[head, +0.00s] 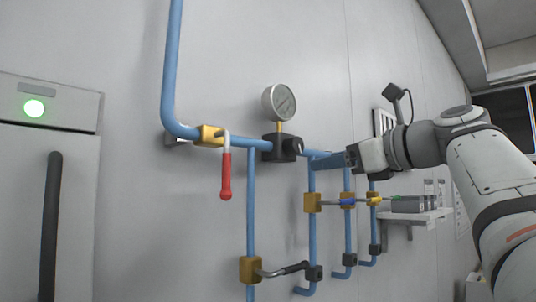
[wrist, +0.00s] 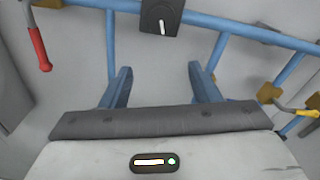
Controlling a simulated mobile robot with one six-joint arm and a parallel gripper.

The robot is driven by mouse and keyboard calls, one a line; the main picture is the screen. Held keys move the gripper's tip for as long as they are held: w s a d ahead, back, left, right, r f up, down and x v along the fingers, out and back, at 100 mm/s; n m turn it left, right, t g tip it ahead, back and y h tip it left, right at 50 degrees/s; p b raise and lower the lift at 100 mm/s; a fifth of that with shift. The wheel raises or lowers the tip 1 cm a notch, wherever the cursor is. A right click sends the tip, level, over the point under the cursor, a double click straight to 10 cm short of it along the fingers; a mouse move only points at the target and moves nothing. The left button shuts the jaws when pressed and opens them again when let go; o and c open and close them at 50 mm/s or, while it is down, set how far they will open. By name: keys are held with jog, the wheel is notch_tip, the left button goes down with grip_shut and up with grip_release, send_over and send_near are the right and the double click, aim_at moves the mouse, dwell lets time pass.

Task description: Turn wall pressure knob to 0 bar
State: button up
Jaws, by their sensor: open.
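The black pressure knob (head: 294,146) sits on a dark block on the blue wall pipe, under a round gauge (head: 280,102). The gauge reading is too small to tell. In the wrist view the knob (wrist: 160,18) shows at the top middle, with a white mark on its face. My gripper (head: 318,161) is just right of the knob in the head view. In the wrist view its two blue fingers (wrist: 163,78) are spread apart with nothing between them. The knob lies beyond the fingertips, apart from them.
A red-handled valve (head: 225,178) hangs left of the knob, also in the wrist view (wrist: 39,49). Blue pipes with yellow valves (head: 313,203) run below. A cabinet (head: 50,180) stands left. A small shelf (head: 410,218) is at right.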

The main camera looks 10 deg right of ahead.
aim_at(299, 145)
jog(key=shift+m+y, duration=0.3)
jog(key=shift+w+a+r+p, duration=0.3)
jog(key=shift+w+a+r, duration=0.3)
jog(key=shift+w+a, duration=0.3)
jog(key=shift+w+a+r+p, duration=0.25)
jog(key=shift+w+a+r, duration=0.3)
jog(key=shift+w+a, duration=0.3)
jog(key=shift+w+a+r+p, duration=0.3)
jog(key=shift+w+a+r, duration=0.35)
jog(key=shift+w, duration=0.4)
jog(key=shift+c, duration=0.5)
jog(key=c, duration=0.9)
